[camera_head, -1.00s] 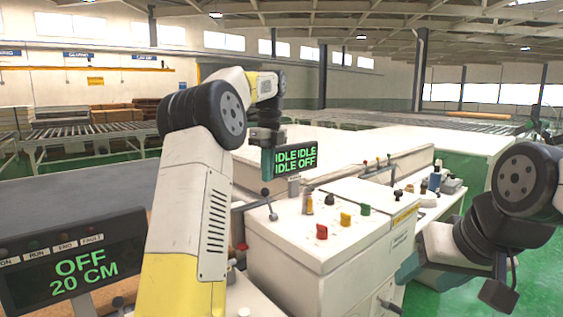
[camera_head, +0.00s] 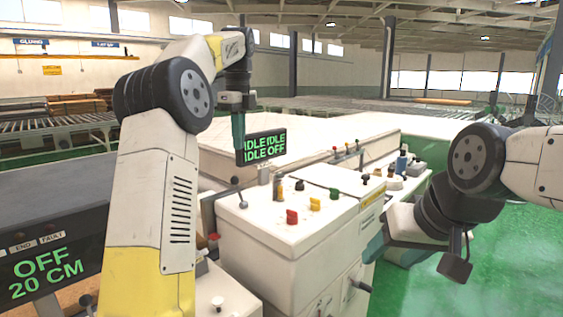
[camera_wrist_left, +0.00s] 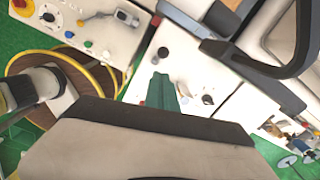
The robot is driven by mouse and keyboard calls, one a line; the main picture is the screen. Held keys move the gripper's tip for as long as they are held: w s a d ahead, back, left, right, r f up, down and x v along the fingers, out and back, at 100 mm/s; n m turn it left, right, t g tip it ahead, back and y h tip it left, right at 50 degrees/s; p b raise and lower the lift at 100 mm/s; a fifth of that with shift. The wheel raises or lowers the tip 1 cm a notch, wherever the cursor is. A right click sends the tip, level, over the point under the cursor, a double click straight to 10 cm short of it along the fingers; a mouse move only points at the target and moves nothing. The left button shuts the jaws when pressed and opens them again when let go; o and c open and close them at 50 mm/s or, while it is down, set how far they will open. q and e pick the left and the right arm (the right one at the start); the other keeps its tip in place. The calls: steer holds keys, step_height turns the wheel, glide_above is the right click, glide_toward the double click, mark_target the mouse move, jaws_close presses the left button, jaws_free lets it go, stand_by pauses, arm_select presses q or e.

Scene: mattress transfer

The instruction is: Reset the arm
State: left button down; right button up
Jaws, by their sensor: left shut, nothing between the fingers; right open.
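My left arm rises at the left of the head view. My right arm comes in from the right. Its teal right gripper (camera_head: 375,246) is low beside the white control cabinet (camera_head: 315,245); its finger gap is hard to see here, but it is open.
The cabinet top carries red (camera_head: 291,216), yellow (camera_head: 315,204) and green (camera_head: 334,193) knobs and a small lever (camera_head: 239,192). A dark OFF 20 CM screen (camera_head: 45,265) stands at lower left. Green floor (camera_head: 500,270) is clear at the right.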

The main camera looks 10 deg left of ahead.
arm_select(q)
steer(key=s+d+r+n+t, duration=0.1)
steer(key=s+d+n+t, duration=0.1)
steer(key=s+n, duration=0.5)
steer(key=s+d+f+n+t+h, duration=0.1)
steer(key=s+f+n+t, duration=0.1)
steer(key=s+f+n, duration=0.5)
steer(key=s+d+f+n+t+h, duration=0.1)
steer(key=s+f+n, duration=0.6)
steer(key=s, duration=0.8)
steer(key=shift+s+d+n+t+h, duration=0.3)
steer(key=shift+d+t, duration=0.1)
steer(key=shift+t, duration=0.1)
